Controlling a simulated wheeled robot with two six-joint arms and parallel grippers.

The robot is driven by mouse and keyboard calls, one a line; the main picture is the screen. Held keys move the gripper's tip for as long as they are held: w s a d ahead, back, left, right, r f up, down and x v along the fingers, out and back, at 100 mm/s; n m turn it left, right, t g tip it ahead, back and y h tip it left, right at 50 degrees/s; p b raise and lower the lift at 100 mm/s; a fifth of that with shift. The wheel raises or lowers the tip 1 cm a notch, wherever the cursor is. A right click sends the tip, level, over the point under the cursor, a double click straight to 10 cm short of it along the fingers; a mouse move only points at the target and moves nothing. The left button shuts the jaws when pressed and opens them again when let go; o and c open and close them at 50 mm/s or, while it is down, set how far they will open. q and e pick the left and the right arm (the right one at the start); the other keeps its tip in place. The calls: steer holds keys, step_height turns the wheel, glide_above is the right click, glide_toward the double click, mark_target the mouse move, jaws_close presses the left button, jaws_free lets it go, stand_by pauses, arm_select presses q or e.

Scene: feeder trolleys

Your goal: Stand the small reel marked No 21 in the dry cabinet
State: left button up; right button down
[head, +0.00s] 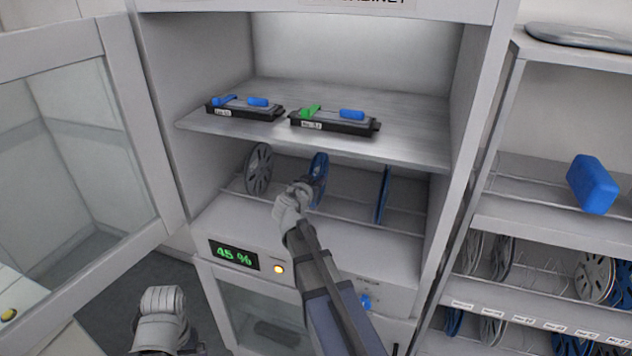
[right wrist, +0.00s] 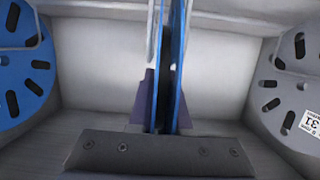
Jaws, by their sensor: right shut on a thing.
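My right gripper (head: 305,188) is shut on a small blue reel (head: 319,176) inside the open dry cabinet (head: 238,265). The reel is upright in the bay below the shelf, between a grey reel (head: 259,168) and another blue reel (head: 383,194). In the right wrist view the held reel (right wrist: 178,70) is edge-on between the fingers; no number on it can be read. I cannot tell whether it touches the rack.
The cabinet shelf (head: 410,140) bears two black feeders (head: 245,107) (head: 335,121) above my right gripper. The glass door (head: 85,140) stands open at left. A rack (head: 560,235) at right holds several reels and a blue box (head: 592,184). Gaps remain either side of the held reel.

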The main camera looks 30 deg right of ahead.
steer(key=shift+f, duration=0.15)
stand_by(0.5)
steer(key=c, duration=0.8)
jaws_free()
steer(key=shift+p+v, duration=0.95)
steer(key=shift+v, duration=3.15)
